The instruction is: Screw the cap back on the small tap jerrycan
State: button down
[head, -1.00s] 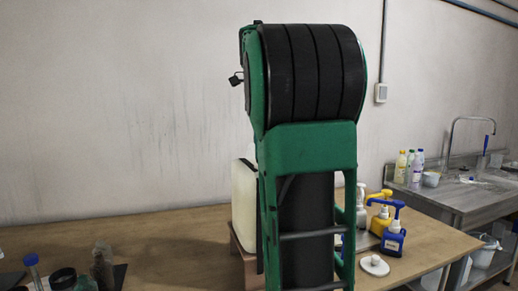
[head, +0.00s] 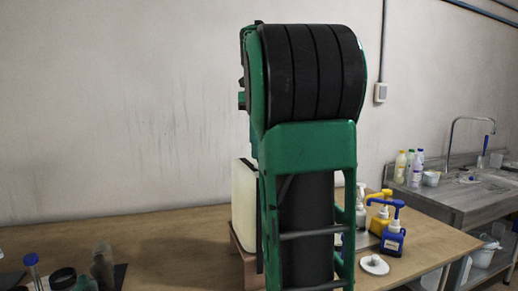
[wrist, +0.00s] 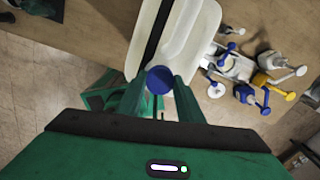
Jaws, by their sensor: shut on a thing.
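The jerrycan (head: 244,207) is a pale, whitish canister, partly hidden behind my arm in the head view. It stands on a brown block (head: 236,243) on the table. In the wrist view the jerrycan (wrist: 189,48) fills the top middle, with a dark band along it. My gripper (wrist: 159,84) is shut on a round blue cap (wrist: 159,76), held between its green fingertips. The cap overlaps the jerrycan's near edge in that view. I cannot tell whether it touches the jerrycan, and I see no neck opening. The head view hides the cap and fingertips.
Pump bottles in blue (head: 393,238) and yellow (head: 379,219) stand right of the jerrycan, near a white round lid (head: 374,265). A blue-topped item (head: 32,268) and dark jars (head: 63,278) are at the left. The table between is clear. A sink counter (head: 462,196) is at right.

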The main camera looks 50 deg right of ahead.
jog(key=m, duration=0.4)
jog(key=shift+a+f+m, duration=0.1)
jog(key=shift+a+m, duration=0.05)
jog(key=shift+m, duration=0.15)
jog(key=shift+m, duration=0.8)
jog(key=shift+m, duration=1.4)
jog(key=c, duration=0.7)
grip_release()
jog(key=shift+c, duration=0.2)
jog(key=shift+r, duration=4.05)
